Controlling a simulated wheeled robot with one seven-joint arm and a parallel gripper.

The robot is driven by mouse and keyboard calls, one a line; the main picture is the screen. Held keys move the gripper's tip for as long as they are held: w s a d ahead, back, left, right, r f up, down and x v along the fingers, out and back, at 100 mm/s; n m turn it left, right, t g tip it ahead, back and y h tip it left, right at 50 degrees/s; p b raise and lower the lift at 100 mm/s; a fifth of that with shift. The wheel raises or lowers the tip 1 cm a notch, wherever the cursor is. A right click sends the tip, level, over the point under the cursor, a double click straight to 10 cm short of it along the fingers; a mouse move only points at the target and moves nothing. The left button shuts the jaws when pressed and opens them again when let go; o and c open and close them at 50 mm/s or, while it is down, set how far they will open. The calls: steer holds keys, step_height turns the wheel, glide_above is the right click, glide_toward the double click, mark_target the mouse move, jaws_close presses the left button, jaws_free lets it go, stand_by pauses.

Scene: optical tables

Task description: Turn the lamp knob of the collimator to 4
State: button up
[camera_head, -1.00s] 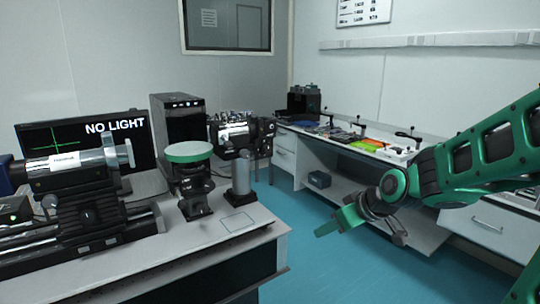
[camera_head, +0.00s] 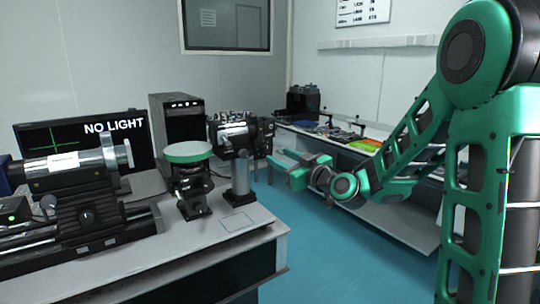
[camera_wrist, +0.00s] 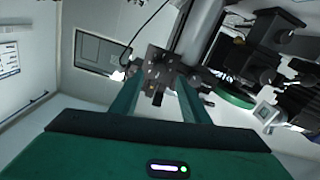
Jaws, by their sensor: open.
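The collimator (camera_head: 75,162), a silver tube on a dark mount, lies on the near table at the left of the head view. A small box with a green light (camera_head: 14,210) is at the left edge; I cannot make out a lamp knob or its numbers. My gripper (camera_head: 283,158) is open and empty, in the air right of the near table and well apart from the collimator. In the wrist view, its two green fingers (camera_wrist: 158,98) are spread, with a dark clamped instrument (camera_wrist: 160,72) showing beyond and between them.
A monitor (camera_head: 110,128) reads "NO LIGHT". A long bench (camera_head: 345,150) is behind my arm. Blue floor is free between them.

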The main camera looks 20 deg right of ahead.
mark_target(268, 151)
steer(key=shift+x, duration=3.15)
steer(key=c, duration=1.1)
